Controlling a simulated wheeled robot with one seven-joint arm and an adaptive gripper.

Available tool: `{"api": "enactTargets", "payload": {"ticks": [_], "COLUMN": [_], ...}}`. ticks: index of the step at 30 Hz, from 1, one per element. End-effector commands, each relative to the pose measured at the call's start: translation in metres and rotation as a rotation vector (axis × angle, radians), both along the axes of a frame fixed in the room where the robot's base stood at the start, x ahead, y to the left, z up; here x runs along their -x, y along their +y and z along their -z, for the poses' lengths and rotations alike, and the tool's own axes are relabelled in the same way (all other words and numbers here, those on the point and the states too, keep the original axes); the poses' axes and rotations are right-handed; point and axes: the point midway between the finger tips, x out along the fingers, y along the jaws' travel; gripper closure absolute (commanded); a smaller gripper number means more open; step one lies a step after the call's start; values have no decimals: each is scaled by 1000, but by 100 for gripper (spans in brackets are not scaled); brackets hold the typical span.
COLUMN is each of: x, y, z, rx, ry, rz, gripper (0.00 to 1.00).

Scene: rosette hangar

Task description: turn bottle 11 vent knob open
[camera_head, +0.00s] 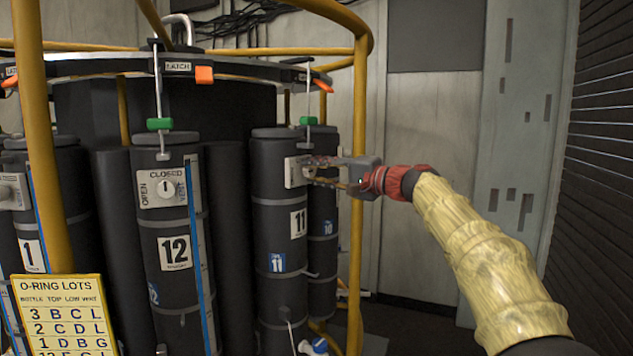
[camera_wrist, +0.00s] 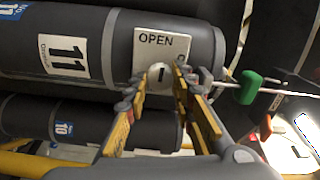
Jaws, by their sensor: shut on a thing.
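Bottle 11 (camera_head: 278,225) is a dark upright cylinder with an "11" label, right of centre in the head view. It lies sideways across the wrist view (camera_wrist: 105,40). Its pale vent plate (camera_wrist: 150,45) reads "OPEN"; the rest of its lettering is largely hidden by my fingers. The round white vent knob (camera_wrist: 160,76) has a dark mark on it and sits between my fingertips. My gripper (camera_head: 312,170) reaches the plate from the right in the head view. In the wrist view my gripper (camera_wrist: 163,80) is closed around the knob.
Bottle 12 (camera_head: 172,290) stands left of bottle 11, and bottle 10 (camera_head: 323,240) stands close behind it at right. A yellow upright post (camera_head: 357,250) is near my wrist. A green-handled latch rod (camera_wrist: 248,88) is beside the plate. An O-ring lots sign (camera_head: 62,315) is at lower left.

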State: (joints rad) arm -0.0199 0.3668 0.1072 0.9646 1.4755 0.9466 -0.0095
Motion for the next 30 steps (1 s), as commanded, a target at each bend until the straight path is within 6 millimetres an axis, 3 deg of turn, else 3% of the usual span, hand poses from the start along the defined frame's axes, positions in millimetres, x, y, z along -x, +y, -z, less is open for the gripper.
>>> {"api": "enactTargets", "payload": {"ticks": [20,21,30], "x": [-1,-1,0], "y": [0,0,0], "z": [2,2,1], "rx": [41,41,39], "ry": [-52,-52,-53], "rz": [-1,-1,-1], "gripper": [100,75,58]}}
